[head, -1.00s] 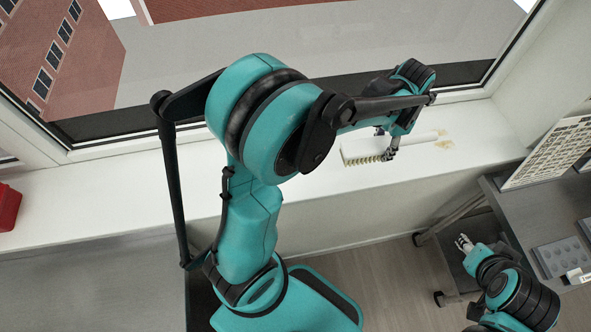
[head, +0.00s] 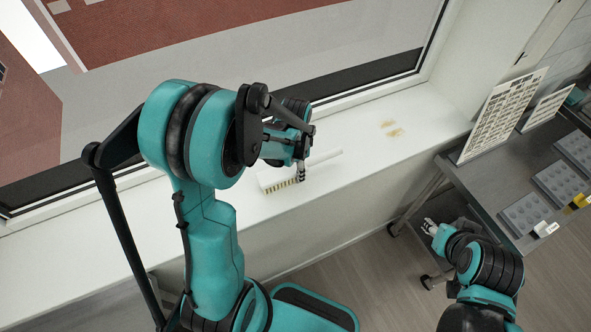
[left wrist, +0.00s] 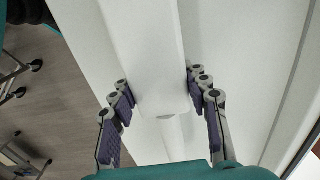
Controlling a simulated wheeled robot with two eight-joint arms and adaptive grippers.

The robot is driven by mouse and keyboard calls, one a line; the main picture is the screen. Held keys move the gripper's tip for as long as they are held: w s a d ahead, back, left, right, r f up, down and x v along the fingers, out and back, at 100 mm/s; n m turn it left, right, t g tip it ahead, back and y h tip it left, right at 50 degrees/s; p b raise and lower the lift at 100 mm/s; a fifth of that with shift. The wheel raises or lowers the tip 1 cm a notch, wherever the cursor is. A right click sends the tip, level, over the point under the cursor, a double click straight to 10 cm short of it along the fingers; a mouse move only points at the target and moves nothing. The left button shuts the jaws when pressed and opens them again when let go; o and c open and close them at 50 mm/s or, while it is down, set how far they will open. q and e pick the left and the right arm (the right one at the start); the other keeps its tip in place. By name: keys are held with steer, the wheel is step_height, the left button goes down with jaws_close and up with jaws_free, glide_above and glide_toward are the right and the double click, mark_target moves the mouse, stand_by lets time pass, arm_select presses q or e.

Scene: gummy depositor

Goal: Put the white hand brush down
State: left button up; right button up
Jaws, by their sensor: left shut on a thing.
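The white hand brush (head: 276,181) is at the window sill (head: 365,155), with yellowish bristles facing down and its handle pointing right. I cannot tell whether the bristles touch the sill. My left gripper (head: 301,171) is shut on the brush from above. In the left wrist view the brush (left wrist: 148,60) lies between the two purple-padded fingers of my left gripper (left wrist: 160,92), near where the head meets the handle. My right gripper (head: 430,227) is far from the brush, low at the right; its fingers are too small to read.
The window stands behind the sill. A grey table (head: 490,190) at the right holds grey moulds (head: 525,214) and an upright printed board (head: 502,112).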

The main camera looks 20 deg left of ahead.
arm_select(q)
steer(key=shift+f, duration=0.15)
steer(key=o, duration=1.2)
steer(key=shift+o, duration=0.2)
